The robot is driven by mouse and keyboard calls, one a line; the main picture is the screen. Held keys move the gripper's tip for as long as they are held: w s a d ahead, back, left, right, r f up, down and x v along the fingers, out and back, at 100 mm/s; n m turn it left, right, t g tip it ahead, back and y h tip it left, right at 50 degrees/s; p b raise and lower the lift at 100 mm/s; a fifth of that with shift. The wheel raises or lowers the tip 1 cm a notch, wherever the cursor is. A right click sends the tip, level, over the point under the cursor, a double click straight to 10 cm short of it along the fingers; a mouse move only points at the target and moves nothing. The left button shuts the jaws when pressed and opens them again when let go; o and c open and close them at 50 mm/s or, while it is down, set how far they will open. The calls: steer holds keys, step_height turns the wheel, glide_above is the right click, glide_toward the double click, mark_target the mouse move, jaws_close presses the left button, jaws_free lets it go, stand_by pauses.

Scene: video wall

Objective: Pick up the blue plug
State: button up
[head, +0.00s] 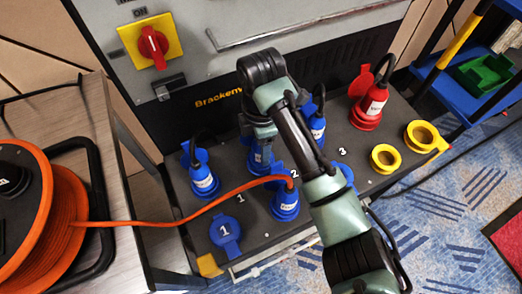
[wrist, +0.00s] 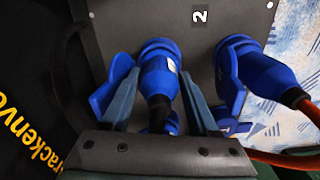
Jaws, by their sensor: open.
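Several blue plugs stand in sockets on the dark panel box (head: 258,215). My gripper (head: 262,142) points down at the back blue plug with a black cable (head: 262,164), near the label 2. In the wrist view, my gripper's fingers (wrist: 158,72) are open on either side of this plug (wrist: 158,80); I cannot tell whether they touch it. Another blue plug with an orange cable (head: 285,203) is in front; it is at the right in the wrist view (wrist: 262,75). A blue plug (head: 204,182) stands left, and another (head: 317,126) is partly behind my arm.
A red plug (head: 373,100) stands at the back right, with yellow sockets (head: 385,158) in front. A blue lid marked 1 (head: 225,233) is at front left. The orange cable (head: 170,220) runs to a reel (head: 42,215) on the left table. The grey cabinet (head: 215,62) rises behind.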

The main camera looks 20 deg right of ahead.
jaws_close()
steer(key=shift+r, duration=0.1)
